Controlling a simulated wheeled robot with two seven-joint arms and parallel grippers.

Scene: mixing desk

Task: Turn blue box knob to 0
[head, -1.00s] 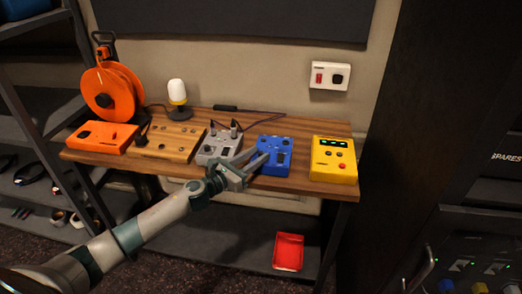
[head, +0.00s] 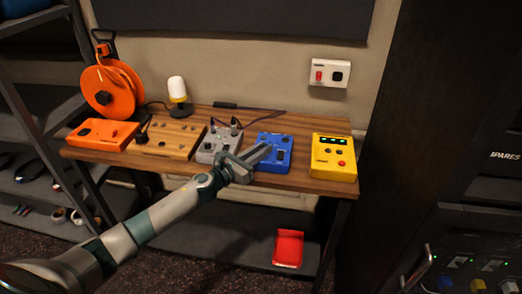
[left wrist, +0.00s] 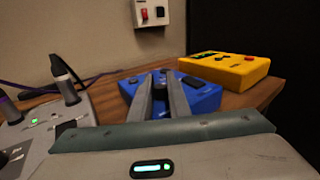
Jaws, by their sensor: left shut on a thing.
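The blue box (head: 273,163) stands on the wooden desk between a grey box and a yellow box. My left gripper (head: 266,150) reaches over its left part from the front. In the left wrist view the two fingers (left wrist: 160,78) lie close together over the middle of the blue box (left wrist: 204,100). They are shut on a small knob on its top, which the fingers mostly hide. The knob's pointer and scale cannot be read. My right gripper is not in view.
The grey box (head: 216,146) with upright plugs stands close on the left. The yellow box (head: 333,158) stands on the right. An orange box (head: 102,135), a wooden box (head: 165,139) and a lamp (head: 178,92) are farther left. A red tray (head: 288,248) lies below the desk.

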